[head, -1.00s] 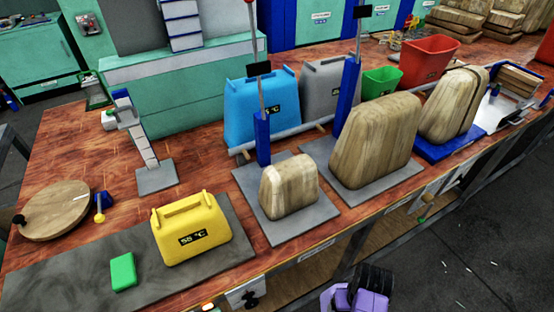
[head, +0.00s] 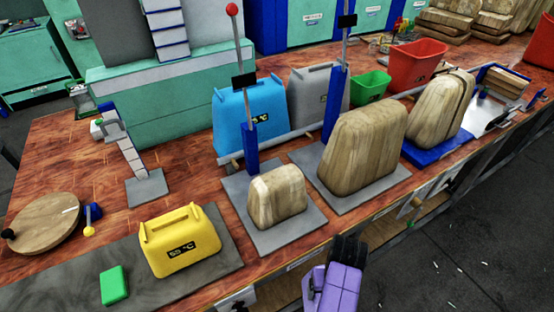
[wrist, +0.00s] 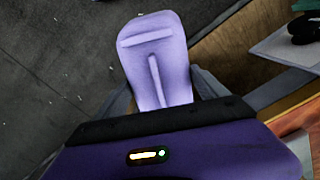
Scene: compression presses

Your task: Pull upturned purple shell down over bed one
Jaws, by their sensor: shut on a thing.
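A pale lilac shell (wrist: 155,60) with a T-shaped ridge shows in the wrist view. My gripper (wrist: 161,92) is shut on its near end, a grey finger at each side. In the head view my dark gripper (head: 348,252) and purple wrist are low in the picture, off the bench's front edge; the shell cannot be made out there. Two wooden forms stand on grey plates: a small form (head: 277,196) on the left plate (head: 285,238), and a larger form (head: 363,145) on the right plate (head: 385,185). No label shows which is bed one.
Blue posts (head: 251,150) with upright rods stand behind the forms. A yellow case (head: 180,242) and green block (head: 114,285) lie left on a dark mat. A third form (head: 441,108) sits on a blue base further right. The floor before the bench is clear.

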